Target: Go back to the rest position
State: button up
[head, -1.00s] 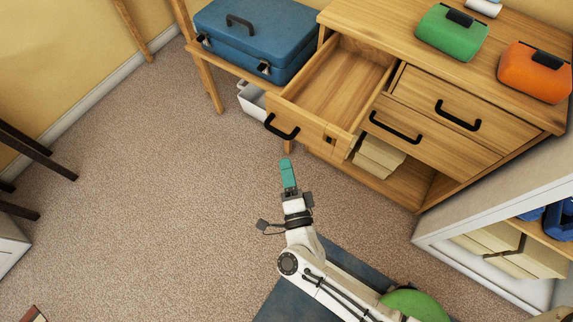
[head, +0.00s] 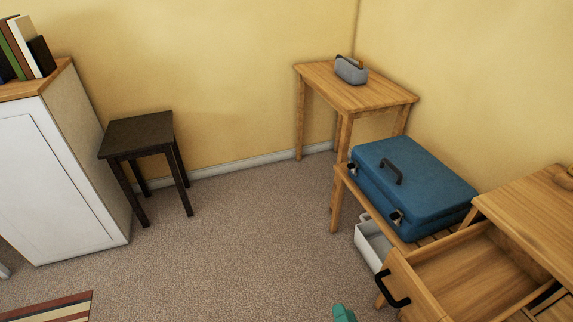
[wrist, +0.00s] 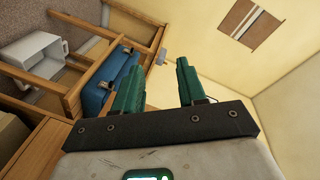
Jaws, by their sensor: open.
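My gripper (wrist: 157,88) shows in the wrist view with its two green fingers apart and nothing between them. In the head view only a green fingertip of my gripper (head: 344,313) shows at the bottom edge; the rest of the arm is out of frame. The wooden drawer (head: 470,272) stands pulled out at the lower right, with a black handle on its front. The fingertip is to the left of and below this drawer front in the picture. No object is held.
A blue case (head: 425,195) lies on a low wooden bench, with a white bin (head: 373,243) beneath. A wooden side table (head: 365,92) bears a grey pouch (head: 351,70). A dark stool (head: 139,133) and white cabinet (head: 60,170) stand left. The carpet between is clear.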

jog(key=s+d+n+g+h, duration=0.1)
jog(key=s+d+n+g, duration=0.3)
jog(key=s+d+g, duration=0.3)
jog(key=s+d+n+g+h, duration=0.2)
jog(key=s+d+n+g, duration=0.2)
jog(key=s, duration=0.9)
jog(key=d+g, duration=0.3)
jog(key=g, duration=0.1)
jog(key=shift+s+f+n, duration=0.3)
jog(key=shift+s+f, duration=0.1)
jog(key=shift+d, duration=0.1)
